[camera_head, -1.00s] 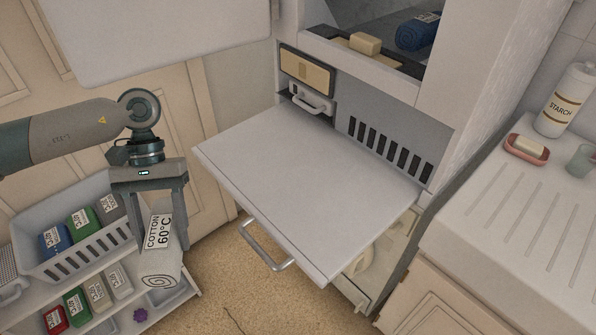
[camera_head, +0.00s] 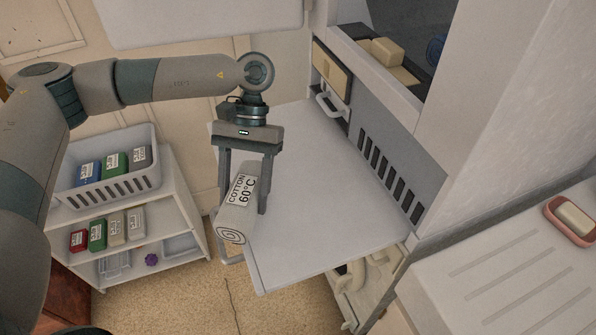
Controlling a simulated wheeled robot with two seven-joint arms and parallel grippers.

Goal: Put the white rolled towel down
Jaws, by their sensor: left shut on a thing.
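The white rolled towel (camera_head: 238,208) has a "COTTON 60°C" label on its side and a spiral end facing me. My left gripper (camera_head: 246,205) points down and is shut on the towel, with a finger on either side. The towel overlaps the left part of the white fold-out board (camera_head: 325,205) in the picture. I cannot tell whether it touches the board or hangs above it. My right gripper does not show.
The board's middle and right are bare. A soap dish (camera_head: 572,222) sits on the ribbed counter (camera_head: 510,270) at right.

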